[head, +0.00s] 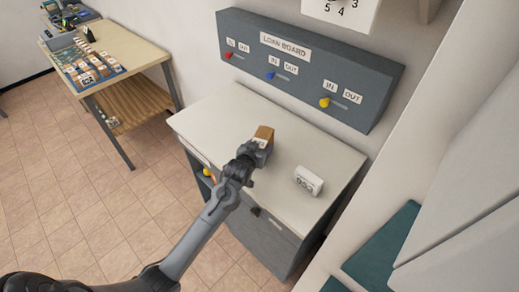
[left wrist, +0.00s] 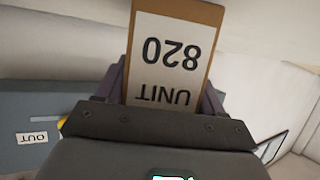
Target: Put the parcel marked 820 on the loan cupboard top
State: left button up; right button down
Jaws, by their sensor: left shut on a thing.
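The parcel (head: 264,132) is a small brown box with a white label. In the left wrist view the parcel (left wrist: 172,50) shows "UNIT 820", upside down. My left gripper (head: 257,147) is shut on it, one finger on each side. The loan cupboard top (head: 218,115) is a pale surface on a grey cupboard, and the gripper and parcel are over its middle. I cannot tell whether the parcel touches the top. My right gripper is not in view.
A small white box with dark marks (head: 309,180) stands on the cupboard top at the right. The grey loan board (head: 300,66) with coloured sliders is on the wall behind. A wooden table (head: 128,50) with several small items stands at the far left. The top's left part is clear.

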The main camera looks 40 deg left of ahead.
pick_arm(q)
jog(key=shift+f, duration=0.4)
jog(key=shift+f, duration=0.15)
jog(key=o, duration=1.5)
jog(key=shift+s+d+r, duration=0.2)
jog(key=shift+s+r, duration=0.1)
jog(key=shift+s, duration=0.1)
jog(key=p+v, duration=0.1)
jog(key=v, duration=0.9)
jog(key=s+d+f+m+g+h, duration=0.1)
jog(key=s+d+f+m+g, duration=0.1)
jog(key=s+d, duration=0.3)
jog(key=s+d+f+m+g+h, duration=0.2)
jog(key=s+d+f+g, duration=0.1)
jog(key=s, duration=0.9)
jog(key=s+d+f+m+g+h, duration=0.1)
jog(key=s+d+f+g, duration=0.2)
jog(key=s+d, duration=0.3)
jog(key=shift+s+d+f+m+g+h, duration=0.1)
jog(key=shift+s+f+m+g, duration=0.05)
jog(key=shift+s, duration=0.4)
jog(key=shift+s+d+f+m+g+h, duration=0.1)
jog(key=shift+s+g, duration=0.1)
jog(key=shift+s, duration=0.4)
jog(key=shift+s+d+f+m+g+h, duration=0.1)
jog(key=shift+s+d+f+m+g, duration=0.05)
jog(key=shift+s, duration=0.4)
